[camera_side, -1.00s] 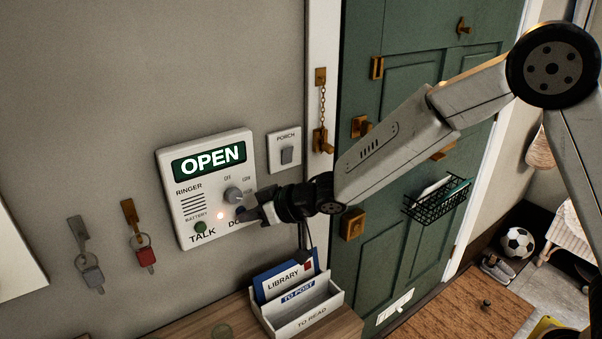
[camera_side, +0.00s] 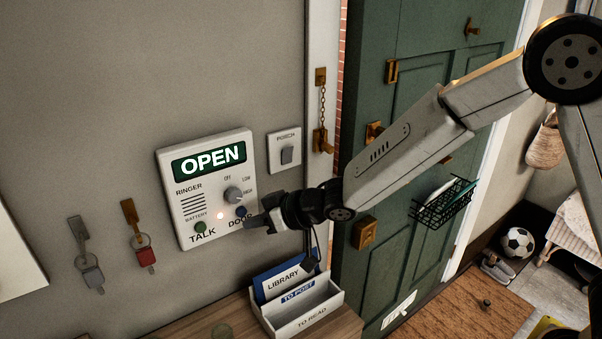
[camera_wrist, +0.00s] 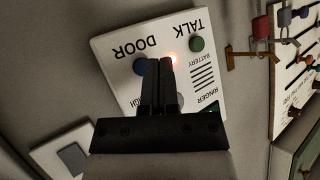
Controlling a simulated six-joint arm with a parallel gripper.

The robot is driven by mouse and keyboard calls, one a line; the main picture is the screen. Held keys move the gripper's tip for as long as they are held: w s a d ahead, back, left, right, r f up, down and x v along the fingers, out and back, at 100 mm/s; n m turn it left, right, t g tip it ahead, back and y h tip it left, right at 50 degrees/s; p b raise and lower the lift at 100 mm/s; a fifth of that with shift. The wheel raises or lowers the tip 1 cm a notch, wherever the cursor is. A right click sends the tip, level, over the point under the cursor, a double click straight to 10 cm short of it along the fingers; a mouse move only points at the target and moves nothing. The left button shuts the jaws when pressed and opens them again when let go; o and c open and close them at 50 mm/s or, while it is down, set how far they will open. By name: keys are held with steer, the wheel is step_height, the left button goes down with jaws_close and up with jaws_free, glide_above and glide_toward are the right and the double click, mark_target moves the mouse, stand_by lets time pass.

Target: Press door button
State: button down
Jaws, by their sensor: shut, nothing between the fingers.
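The intercom panel (camera_side: 207,232) hangs on the grey wall, and its display (camera_side: 209,161) reads OPEN. The blue DOOR button (camera_side: 240,211) is at its lower right, left of my gripper (camera_side: 250,221). My gripper is shut and empty, its tips just off the panel in the side view. In the wrist view the blue button (camera_wrist: 140,66) shows beside my gripper's tips (camera_wrist: 159,61). The green TALK button (camera_side: 200,228) is to the left, and an orange light (camera_side: 220,216) glows between. The green door (camera_side: 420,90) is ajar, with brick showing in the gap.
A knob (camera_side: 233,195) sits above the DOOR button. A PORCH switch (camera_side: 286,153) is right of the panel. A white letter rack (camera_side: 305,316) stands below my gripper. Keys (camera_side: 146,256) hang at left. The wall above is clear.

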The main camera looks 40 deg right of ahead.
steer(key=shift+s, duration=2.1)
steer(key=shift+d, duration=0.1)
steer(key=s+d+f+m+g+h, duration=0.1)
steer(key=s+d+f+m+h, duration=0.15)
steer(key=d, duration=0.55)
steer(key=s+d+f+m+g+h, duration=0.15)
steer(key=s+d+h, duration=0.25)
steer(key=d, duration=0.4)
steer(key=s+d+f+g+h, duration=0.1)
steer(key=s+d+g, duration=0.3)
steer(key=s+d, duration=0.3)
steer(key=shift+s+f+m+g, duration=0.15)
steer(key=shift+s+m+g, duration=0.25)
steer(key=shift+s, duration=1.8)
stand_by(1.3)
